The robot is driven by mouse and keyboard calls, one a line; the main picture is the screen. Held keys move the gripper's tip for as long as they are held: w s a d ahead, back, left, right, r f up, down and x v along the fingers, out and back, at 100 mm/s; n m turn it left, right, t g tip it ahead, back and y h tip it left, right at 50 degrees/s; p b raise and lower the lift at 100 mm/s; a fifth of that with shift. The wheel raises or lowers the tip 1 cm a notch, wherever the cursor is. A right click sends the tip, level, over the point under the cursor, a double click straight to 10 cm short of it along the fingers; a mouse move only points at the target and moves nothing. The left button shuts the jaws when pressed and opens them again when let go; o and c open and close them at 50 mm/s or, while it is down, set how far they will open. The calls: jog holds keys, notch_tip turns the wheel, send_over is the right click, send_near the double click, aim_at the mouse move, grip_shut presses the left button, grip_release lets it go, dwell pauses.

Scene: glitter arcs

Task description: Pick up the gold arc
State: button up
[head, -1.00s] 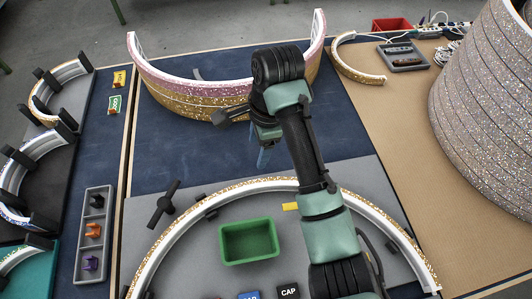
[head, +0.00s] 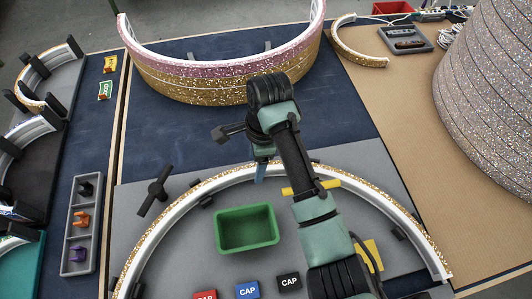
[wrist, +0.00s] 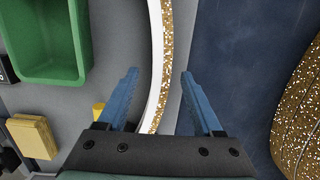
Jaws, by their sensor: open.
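A large arc with a gold glitter outer face and white body (head: 215,178) stands on the grey mat, curving around a green bin. In the wrist view the gold arc (wrist: 167,45) runs between my two blue fingers. My gripper (wrist: 157,75) is open, with one finger on the arc's white side and the other on its gold side, apart from it. In the head view my gripper (head: 260,173) points down at the arc's far crest; my arm hides part of the arc to the right. I cannot tell the fingertip height exactly.
The green bin (head: 246,228) sits inside the arc. A pink-and-gold arc stack (head: 200,88) stands behind. A smaller gold arc (head: 357,57) lies back right, near a tall glitter stack (head: 490,110). A black clamp (head: 154,190) lies left. Blue mat (head: 330,120) is clear.

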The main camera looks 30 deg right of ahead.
notch_tip(320, 180, down, 2)
jog(key=shift+a+f, duration=0.15)
jog(key=shift+f, duration=0.05)
grip_shut()
jog(key=shift+w+r, duration=0.1)
dwell(1.3)
